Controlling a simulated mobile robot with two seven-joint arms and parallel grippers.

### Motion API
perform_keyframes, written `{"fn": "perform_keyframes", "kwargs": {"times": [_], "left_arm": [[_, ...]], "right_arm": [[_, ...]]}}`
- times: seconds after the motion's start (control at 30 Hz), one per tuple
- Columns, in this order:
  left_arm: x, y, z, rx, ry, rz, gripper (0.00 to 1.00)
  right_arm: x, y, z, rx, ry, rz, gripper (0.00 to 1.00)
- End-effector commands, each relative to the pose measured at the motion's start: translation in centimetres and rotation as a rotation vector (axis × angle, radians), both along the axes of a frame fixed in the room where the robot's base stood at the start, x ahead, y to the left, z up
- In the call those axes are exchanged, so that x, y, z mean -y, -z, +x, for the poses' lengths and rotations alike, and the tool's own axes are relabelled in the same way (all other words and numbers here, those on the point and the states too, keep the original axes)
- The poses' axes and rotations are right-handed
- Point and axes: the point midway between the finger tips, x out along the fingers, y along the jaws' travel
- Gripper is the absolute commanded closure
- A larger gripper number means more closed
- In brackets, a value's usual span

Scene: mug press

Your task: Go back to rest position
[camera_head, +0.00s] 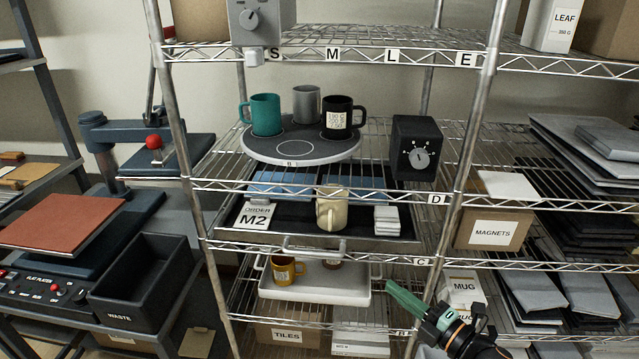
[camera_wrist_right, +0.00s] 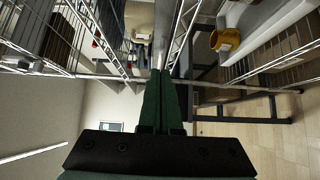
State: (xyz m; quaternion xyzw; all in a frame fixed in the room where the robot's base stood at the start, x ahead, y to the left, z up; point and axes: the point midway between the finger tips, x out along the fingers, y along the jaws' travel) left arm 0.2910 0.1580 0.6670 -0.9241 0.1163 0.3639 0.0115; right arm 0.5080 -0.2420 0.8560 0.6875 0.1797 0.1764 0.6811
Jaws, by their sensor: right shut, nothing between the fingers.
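My right gripper (camera_head: 397,293) is at the lower right of the head view, with its green fingers pointing up and left, in front of the lower shelves near a rack post. In the right wrist view its two fingers (camera_wrist_right: 160,90) lie together, shut and empty. It touches no mug that I can see. My left gripper is in neither view.
A wire rack holds a round tray (camera_head: 290,157) with teal, grey and black mugs. Below are a cream mug (camera_head: 331,209) on a dark tray and a yellow mug (camera_head: 286,270) on a white tray (camera_head: 330,292). A waste bin (camera_head: 140,290) stands left.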

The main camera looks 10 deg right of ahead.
Motion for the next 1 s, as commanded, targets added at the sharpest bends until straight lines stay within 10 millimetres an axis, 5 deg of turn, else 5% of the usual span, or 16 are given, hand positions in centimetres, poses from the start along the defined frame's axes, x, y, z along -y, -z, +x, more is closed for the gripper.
{"fn": "perform_keyframes", "kwargs": {"times": [0.17,0.4,0.6,0.73,1.0], "left_arm": [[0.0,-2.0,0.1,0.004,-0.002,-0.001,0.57],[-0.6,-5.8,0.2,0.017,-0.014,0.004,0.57],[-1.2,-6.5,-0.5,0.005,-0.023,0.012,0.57],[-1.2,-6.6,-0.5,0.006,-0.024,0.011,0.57],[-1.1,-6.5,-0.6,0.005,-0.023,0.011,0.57]], "right_arm": [[-1.4,2.3,-2.7,-0.202,0.109,0.239,1.0],[-4.5,8.9,-13.1,-0.764,0.487,0.865,1.0],[-6.8,11.7,-20.7,-1.059,0.742,1.188,1.0],[-7.4,12.3,-22.2,-1.117,0.798,1.252,1.0],[-7.4,12.4,-22.3,-1.119,0.799,1.252,1.0]]}}
